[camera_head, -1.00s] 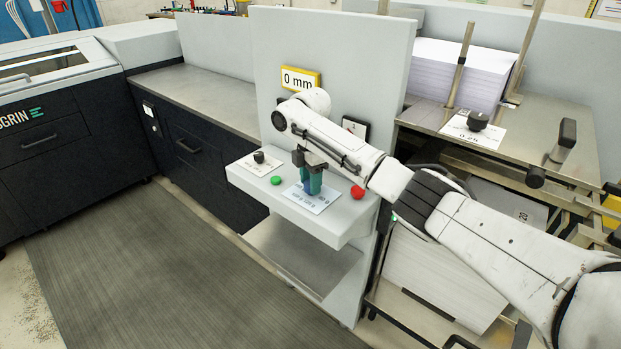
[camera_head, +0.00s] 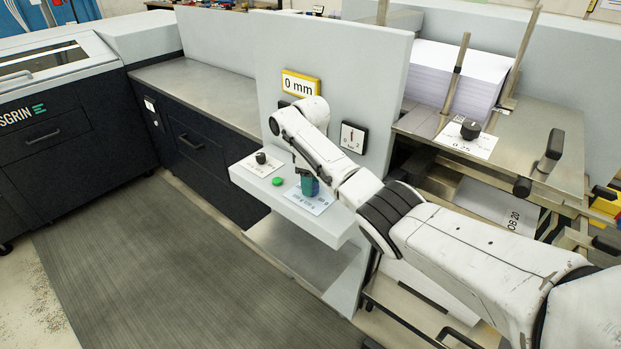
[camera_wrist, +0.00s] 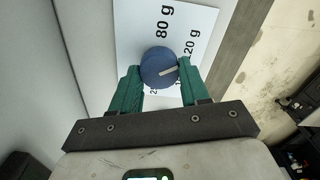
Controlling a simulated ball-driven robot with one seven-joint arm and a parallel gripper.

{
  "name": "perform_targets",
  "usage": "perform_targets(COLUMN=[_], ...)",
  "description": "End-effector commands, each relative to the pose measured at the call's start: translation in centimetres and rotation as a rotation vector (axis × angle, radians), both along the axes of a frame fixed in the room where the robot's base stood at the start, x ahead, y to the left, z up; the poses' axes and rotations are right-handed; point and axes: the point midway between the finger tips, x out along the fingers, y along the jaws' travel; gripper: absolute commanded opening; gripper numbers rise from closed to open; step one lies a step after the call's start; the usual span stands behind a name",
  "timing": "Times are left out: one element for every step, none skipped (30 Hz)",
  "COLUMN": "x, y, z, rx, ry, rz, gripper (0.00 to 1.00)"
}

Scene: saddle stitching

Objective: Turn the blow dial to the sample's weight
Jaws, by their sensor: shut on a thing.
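The blow dial (camera_wrist: 158,68) is a round blue knob with a pale pointer line, on a white card (camera_wrist: 126,28) printed with gram values. In the wrist view, "80 g" and what looks like "120 g" are readable; lower values are partly covered. The pointer line points right, towards the "120 g" label. My gripper (camera_wrist: 160,85) has its green fingers closed on both sides of the dial. In the head view, my gripper (camera_head: 309,187) is over the card (camera_head: 318,207) on the grey shelf, and hides the dial.
A second card with a black knob (camera_head: 261,158) and a green button (camera_head: 277,181) are left on the shelf. A yellow-framed "0 mm" display (camera_head: 300,84) and a square gauge (camera_head: 353,137) are on the panel behind. Another black knob (camera_head: 470,129) is at right by the paper stack (camera_head: 450,75).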

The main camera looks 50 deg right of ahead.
Motion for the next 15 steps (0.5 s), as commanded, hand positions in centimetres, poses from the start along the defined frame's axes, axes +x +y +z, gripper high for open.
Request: perform_targets(x=[0.07,0.08,0.06,0.08,0.09,0.11,0.11,0.10,0.08,0.10,0.11,0.11,0.11,0.11,0.10], y=[0.11,0.11,0.06,0.05,0.04,0.04,0.04,0.02,-0.02,-0.02,-0.01,-0.03,-0.03,-0.06,-0.10], z=[0.21,0.19,0.19,0.20,0.21,0.21,0.19,0.18,0.20,0.20,0.20,0.19,0.17,0.18,0.18], rx=[0.001,0.001,0.001,0.000,0.001,0.000,0.001,0.001,0.000,0.001,0.000,0.000,0.001,0.000,0.000], ry=[0.000,0.000,0.000,0.000,0.000,-0.001,0.000,0.000,0.000,0.000,-0.001,-0.001,0.000,-0.001,-0.001], rz=[-0.042,-0.070,-0.109,-0.138,-0.166,-0.203,-0.232,-0.261,-0.299,-0.328,-0.355,-0.393,-0.421,-0.451,-0.489], gripper=[0.15,0.15,0.15,0.15,0.15,0.15,0.15,0.15,0.15,0.15,0.15,0.15,0.15,0.15,0.15])
